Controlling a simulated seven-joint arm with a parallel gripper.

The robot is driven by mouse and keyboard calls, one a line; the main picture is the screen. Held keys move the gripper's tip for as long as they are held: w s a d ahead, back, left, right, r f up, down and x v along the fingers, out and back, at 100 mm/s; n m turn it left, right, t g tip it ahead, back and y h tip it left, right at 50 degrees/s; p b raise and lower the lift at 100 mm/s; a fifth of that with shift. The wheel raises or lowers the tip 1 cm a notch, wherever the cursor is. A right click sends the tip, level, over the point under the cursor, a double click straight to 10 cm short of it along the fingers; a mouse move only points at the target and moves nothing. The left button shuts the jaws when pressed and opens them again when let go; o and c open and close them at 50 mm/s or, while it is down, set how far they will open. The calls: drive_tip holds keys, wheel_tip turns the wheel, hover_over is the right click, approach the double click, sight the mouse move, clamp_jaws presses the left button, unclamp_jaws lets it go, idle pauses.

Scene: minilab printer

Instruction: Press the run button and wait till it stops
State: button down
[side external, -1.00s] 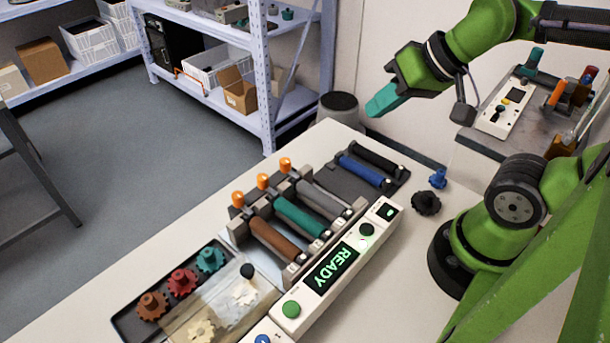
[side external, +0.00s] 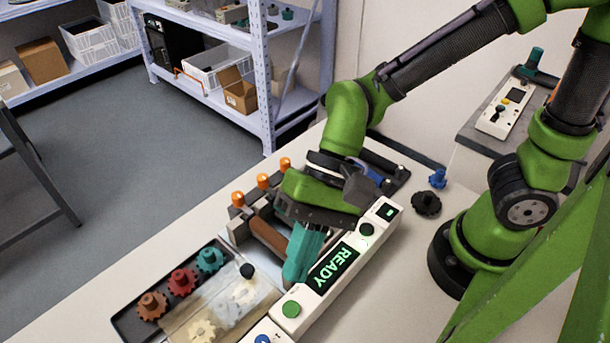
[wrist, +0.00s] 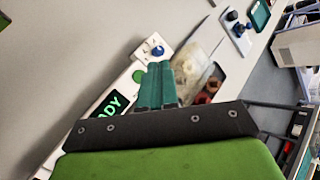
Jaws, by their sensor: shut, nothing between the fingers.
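The white control panel (side external: 322,302) runs along the front of the printer, and its display (side external: 333,268) reads READY in green. A round green button (side external: 291,309) sits beyond the display's lower-left end; it also shows in the wrist view (wrist: 138,76), beside my fingers. A darker round button (side external: 367,229) is at the display's other end. Their labels are too small to read. My gripper (side external: 291,277) is shut and empty, its teal fingers pointing down just above the panel edge, a little apart from the green button. My gripper hides part of the rollers.
A blue knob (side external: 263,339) is on the panel's near end. A tray (side external: 124,323) with several coloured gears lies left of the printer. A black gear (side external: 426,203) and a blue gear (side external: 438,178) lie on the table at right.

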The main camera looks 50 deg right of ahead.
sight(295, 304)
drive_tip(key=shift+w+a+r+m+y, duration=0.15)
drive_tip(key=shift+a+r+m+y, duration=0.15)
drive_tip(key=shift+a+r+m, duration=0.15)
drive_tip(key=shift+f, duration=4.45)
drive_tip(key=shift+f, duration=0.1)
drive_tip(key=shift+f, duration=0.3)
